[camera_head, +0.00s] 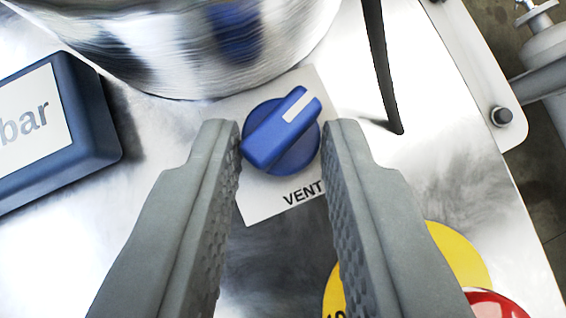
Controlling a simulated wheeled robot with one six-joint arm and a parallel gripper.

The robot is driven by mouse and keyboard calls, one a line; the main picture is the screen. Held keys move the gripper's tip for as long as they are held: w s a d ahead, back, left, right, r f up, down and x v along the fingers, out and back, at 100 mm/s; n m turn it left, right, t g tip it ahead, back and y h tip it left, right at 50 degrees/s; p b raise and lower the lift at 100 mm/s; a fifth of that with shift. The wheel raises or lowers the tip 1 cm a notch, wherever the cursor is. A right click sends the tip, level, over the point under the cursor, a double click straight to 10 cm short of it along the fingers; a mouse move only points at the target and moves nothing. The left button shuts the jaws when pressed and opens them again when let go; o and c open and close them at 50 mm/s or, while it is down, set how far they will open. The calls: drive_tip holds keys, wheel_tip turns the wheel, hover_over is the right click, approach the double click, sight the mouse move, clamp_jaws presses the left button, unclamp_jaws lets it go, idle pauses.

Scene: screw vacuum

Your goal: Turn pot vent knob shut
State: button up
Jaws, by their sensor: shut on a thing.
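The blue vent knob (281,134) is a round dial with a raised bar grip and a white mark at the bar's upper right end. The bar lies tilted, from lower left to upper right. The knob sits on a pale plate (262,207) lettered "VENT". My gripper (281,138) has one grey finger at the left and one at the right of the knob, shut on it. The shiny metal pot (190,45) stands just behind the knob.
A dark blue box (95,110) with a label ending in "bar" is at the left. A thin black rod (378,60) rises at the right. A yellow disc (462,255) and a red button (495,303) are at lower right. The metal panel's bolted edge (502,115) runs along the right.

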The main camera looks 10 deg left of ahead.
drive_tip(key=shift+f, duration=0.1)
idle(0.3)
drive_tip(key=o, duration=0.7)
drive_tip(key=v, duration=1.7)
drive_tip(key=shift+s+r, duration=0.15)
drive_tip(key=shift+r, duration=0.1)
